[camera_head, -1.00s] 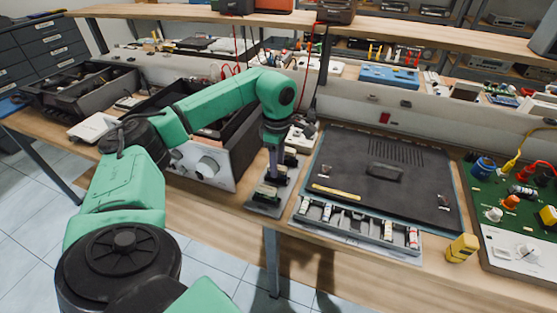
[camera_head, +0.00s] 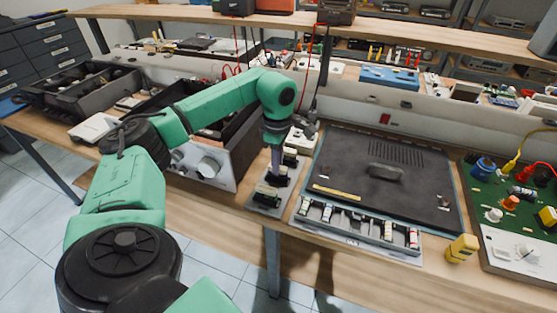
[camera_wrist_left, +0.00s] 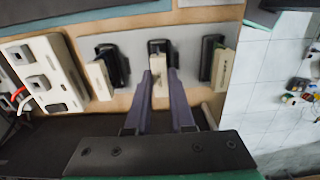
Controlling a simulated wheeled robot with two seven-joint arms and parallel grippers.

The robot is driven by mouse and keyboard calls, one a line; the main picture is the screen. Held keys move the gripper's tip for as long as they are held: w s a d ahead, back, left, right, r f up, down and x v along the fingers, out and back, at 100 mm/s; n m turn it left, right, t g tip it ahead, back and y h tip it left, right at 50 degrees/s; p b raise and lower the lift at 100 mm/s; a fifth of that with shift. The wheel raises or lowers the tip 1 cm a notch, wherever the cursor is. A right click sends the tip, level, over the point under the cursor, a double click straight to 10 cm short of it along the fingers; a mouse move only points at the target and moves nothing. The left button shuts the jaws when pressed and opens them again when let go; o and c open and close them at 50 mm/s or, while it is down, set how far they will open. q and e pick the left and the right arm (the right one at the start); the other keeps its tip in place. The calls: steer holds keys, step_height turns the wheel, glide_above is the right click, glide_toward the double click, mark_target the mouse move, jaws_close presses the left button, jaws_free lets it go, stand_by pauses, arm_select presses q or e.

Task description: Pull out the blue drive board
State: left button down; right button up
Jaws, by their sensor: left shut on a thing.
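My left gripper (camera_wrist_left: 160,82) points down over a grey plate (camera_head: 256,207) at the bench front, where it also shows in the head view (camera_head: 274,172). Three dark blocks with cream pieces stand in a row there. The fingers are shut on the middle one, a small board with a cream part (camera_wrist_left: 160,91) and a black part (camera_wrist_left: 160,50). No blue shows on it. One similar board (camera_wrist_left: 102,80) stands to its left and another (camera_wrist_left: 222,68) to its right in the wrist view; the fingers are apart from both. My right gripper is out of view.
A large black panel unit (camera_head: 350,150) with a slotted front tray (camera_head: 345,228) lies right of the plate. An open grey box (camera_head: 210,165) stands close on the left. A yellow block (camera_head: 461,249) and a green circuit panel (camera_head: 500,215) are farther right.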

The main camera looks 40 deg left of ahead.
arm_select(q)
steer(key=shift+r, duration=0.1)
step_height(320, 180, up, 7)
steer(key=p, duration=0.7)
steer(key=shift+r, duration=0.2)
steer(key=shift+f, duration=0.1)
